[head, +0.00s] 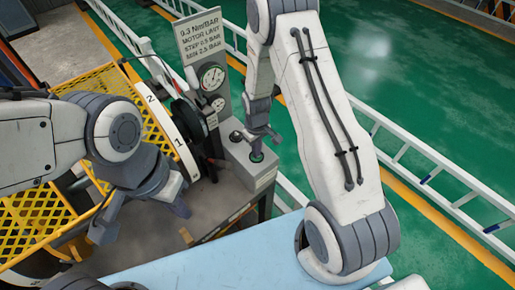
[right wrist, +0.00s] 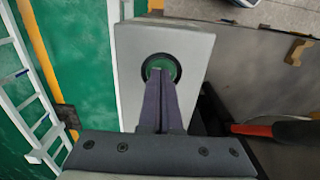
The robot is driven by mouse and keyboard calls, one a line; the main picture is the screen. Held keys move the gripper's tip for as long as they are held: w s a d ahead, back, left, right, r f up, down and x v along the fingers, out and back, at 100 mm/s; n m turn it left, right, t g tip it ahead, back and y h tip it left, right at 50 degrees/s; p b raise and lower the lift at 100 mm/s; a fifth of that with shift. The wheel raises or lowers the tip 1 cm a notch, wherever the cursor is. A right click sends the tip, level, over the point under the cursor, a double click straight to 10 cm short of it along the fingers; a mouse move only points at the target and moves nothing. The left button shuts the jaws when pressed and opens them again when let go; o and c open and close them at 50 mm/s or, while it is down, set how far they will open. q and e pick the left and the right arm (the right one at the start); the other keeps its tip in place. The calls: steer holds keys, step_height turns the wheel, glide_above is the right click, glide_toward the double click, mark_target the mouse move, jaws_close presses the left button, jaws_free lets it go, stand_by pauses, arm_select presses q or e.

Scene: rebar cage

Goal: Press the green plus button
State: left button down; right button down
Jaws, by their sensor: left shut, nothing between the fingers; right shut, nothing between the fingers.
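The green button (head: 257,156) sits in a dark round ring on top of a grey control box (head: 240,163). A plus mark cannot be made out on it. My right gripper (head: 257,150) is shut and empty, pointing down at the button. In the right wrist view its closed fingertips (right wrist: 160,74) overlap the lower part of the green button (right wrist: 161,62); whether they touch it cannot be told. My left gripper (head: 106,230) is shut and empty, at the lower left, away from the box.
A gauge panel (head: 199,35) with pressure dials (head: 211,76) stands behind the box, and a dark knob (head: 236,136) sits beside the button. A numbered wheel (head: 172,138) and yellow mesh (head: 35,222) are at left. A white ladder-like rail (head: 430,178) crosses the green floor.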

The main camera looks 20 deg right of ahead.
steer(key=shift+s, duration=0.1)
steer(key=shift+r+p, duration=0.4)
steer(key=shift+p, duration=0.05)
step_height(320, 180, up, 4)
steer(key=shift+p, duration=1.15)
step_height(320, 180, up, 9)
steer(key=b, duration=0.2)
steer(key=shift+b, duration=0.4)
steer(key=shift+r, duration=0.1)
